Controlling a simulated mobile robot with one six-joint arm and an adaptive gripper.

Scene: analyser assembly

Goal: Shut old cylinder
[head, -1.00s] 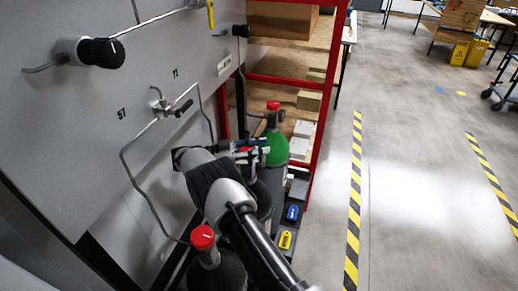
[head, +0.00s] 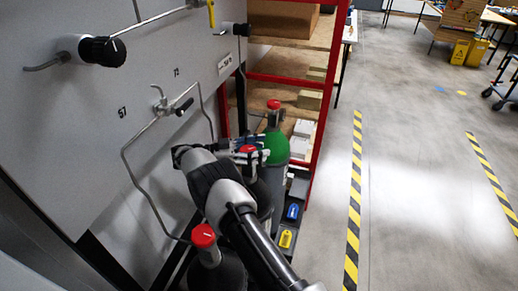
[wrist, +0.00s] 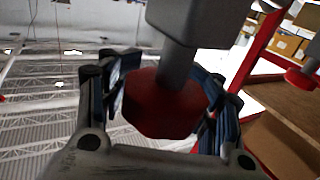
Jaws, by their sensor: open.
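Several gas cylinders with red valve knobs stand along the grey panel. My gripper (head: 252,152) is at the middle cylinder's red knob (head: 247,149). In the wrist view the red knob (wrist: 160,108) sits between the spread fingers of my gripper (wrist: 165,85), with a grey valve body (wrist: 180,35) beyond it. The jaws are open, one finger on either side of the knob; I cannot tell whether they touch it. My arm hides much of the middle cylinder. Which cylinder is the old one is not marked in view.
A nearer cylinder's red knob (head: 203,236) is close to my arm. A green-shouldered cylinder (head: 276,147) stands just behind my gripper. The panel's pipe valve (head: 160,103) is at the left; a red-framed shelf (head: 325,85) is behind.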

